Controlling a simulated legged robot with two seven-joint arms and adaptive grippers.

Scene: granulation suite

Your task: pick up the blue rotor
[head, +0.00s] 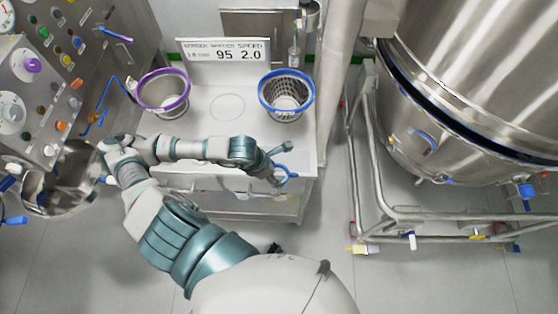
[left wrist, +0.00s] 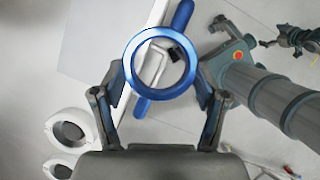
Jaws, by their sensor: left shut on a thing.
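The blue rotor (left wrist: 132,80) is a blue ring with short blue bars sticking out at two opposite sides. In the left wrist view it sits between the fingertips of my left gripper (left wrist: 160,88), with a finger against each side of the ring. In the head view my left gripper (head: 277,163) is shut on the rotor (head: 291,176) at the front right of the steel bench. The gripper partly hides the rotor there. I do not see my right gripper.
On the bench (head: 225,135) stand a purple-rimmed basket (head: 163,90) and a blue-rimmed perforated basket (head: 286,92). A control panel (head: 60,80) is at left. A large steel vessel (head: 470,70) on a wheeled frame is at right.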

